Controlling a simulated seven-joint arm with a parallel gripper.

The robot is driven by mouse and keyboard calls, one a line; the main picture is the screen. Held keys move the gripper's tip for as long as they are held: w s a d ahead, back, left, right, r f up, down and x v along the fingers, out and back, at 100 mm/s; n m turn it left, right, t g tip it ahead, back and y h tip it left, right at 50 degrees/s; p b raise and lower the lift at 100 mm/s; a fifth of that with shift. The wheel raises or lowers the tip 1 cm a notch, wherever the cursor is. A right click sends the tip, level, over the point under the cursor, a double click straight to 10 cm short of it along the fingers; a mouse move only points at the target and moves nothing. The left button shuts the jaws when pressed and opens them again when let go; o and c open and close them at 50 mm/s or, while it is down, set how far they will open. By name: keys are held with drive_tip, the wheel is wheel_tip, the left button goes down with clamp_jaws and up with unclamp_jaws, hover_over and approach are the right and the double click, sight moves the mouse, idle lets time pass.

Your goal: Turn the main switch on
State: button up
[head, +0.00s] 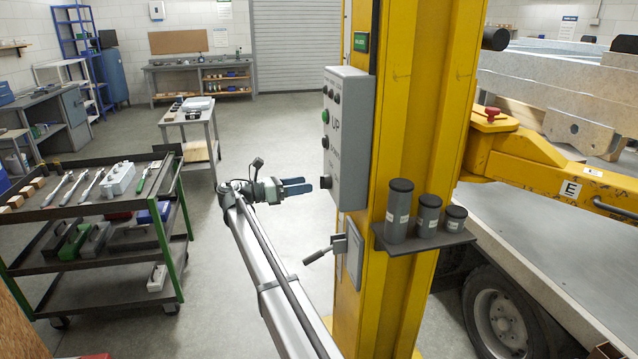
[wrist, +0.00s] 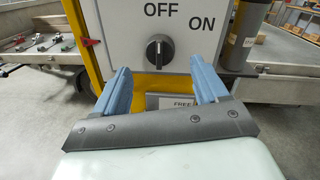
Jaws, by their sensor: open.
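The main switch is a dark rotary knob (wrist: 159,51) on a pale panel marked OFF and ON in the wrist view. Its pointer stands upright, toward OFF; ON is up and to the right. In the head view the knob (head: 326,182) sits low on the face of the grey control box (head: 353,130), on the yellow column. My gripper (head: 306,184) is open and empty, with blue fingers just left of the knob and apart from it. In the wrist view the fingers of my gripper (wrist: 163,76) lie either side of and below the knob.
Other buttons, one green (head: 325,116), line the box above the knob. A lever (head: 325,250) juts left from the column lower down. A shelf (head: 425,240) with grey canisters is at the column's right. A tool cart (head: 90,210) stands left; clear floor lies between.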

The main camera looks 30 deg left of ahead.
sight(325, 182)
drive_tip(key=x, duration=0.6)
drive_tip(key=shift+w, duration=0.15)
drive_tip(key=c, duration=1.1)
drive_tip(key=shift+o, duration=0.2)
drive_tip(key=m+h, duration=0.1)
drive_tip(key=m, duration=1.1)
drive_tip(key=shift+d+f, duration=0.1)
drive_tip(key=shift+d, duration=0.05)
drive_tip(key=shift+m, duration=0.3)
